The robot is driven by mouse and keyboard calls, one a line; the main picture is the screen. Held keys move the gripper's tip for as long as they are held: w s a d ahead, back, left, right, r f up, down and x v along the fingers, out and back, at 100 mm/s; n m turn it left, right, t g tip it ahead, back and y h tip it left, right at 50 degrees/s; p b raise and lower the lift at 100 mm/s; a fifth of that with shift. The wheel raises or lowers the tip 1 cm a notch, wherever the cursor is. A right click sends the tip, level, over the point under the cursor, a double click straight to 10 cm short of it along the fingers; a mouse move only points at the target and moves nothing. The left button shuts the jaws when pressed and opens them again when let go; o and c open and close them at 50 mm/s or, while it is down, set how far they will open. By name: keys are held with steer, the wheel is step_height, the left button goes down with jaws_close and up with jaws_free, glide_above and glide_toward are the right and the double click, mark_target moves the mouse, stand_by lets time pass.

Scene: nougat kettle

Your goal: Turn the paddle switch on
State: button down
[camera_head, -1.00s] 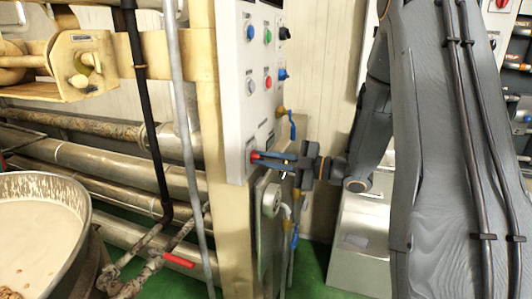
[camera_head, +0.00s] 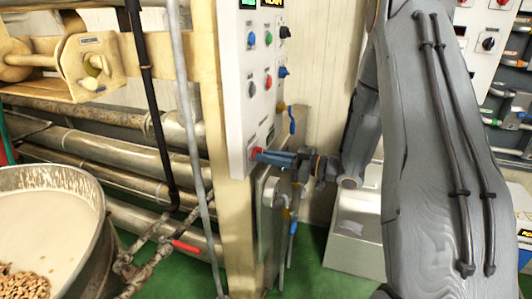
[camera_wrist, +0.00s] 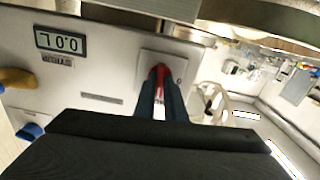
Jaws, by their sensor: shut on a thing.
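The paddle switch is a red piece (camera_head: 255,153) low on the white control panel (camera_head: 234,100). In the wrist view the red switch (camera_wrist: 160,72) stands out from a pale square plate (camera_wrist: 165,58). My gripper (camera_head: 262,155) reaches it from the right, with its blue-grey fingers near the panel. In the wrist view my gripper (camera_wrist: 160,85) has its two fingers close together, on the red switch's sides. The fingers hide part of the switch, and its exact setting is hard to tell.
Blue, green, red and black knobs (camera_head: 268,38) sit higher on the panel. The wrist view shows a small display (camera_wrist: 60,43). A kettle (camera_head: 50,225) with pale mix stands at left. Pipes (camera_head: 90,150) run behind. A grey metal box (camera_head: 352,240) stands at right.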

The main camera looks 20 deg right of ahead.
steer(key=shift+m, duration=0.5)
steer(key=c, duration=1.8)
jaws_free()
steer(key=b+v, duration=0.1)
steer(key=v, duration=0.7)
steer(key=shift+a+b, duration=0.1)
steer(key=shift+b, duration=0.25)
steer(key=shift+w, duration=0.15)
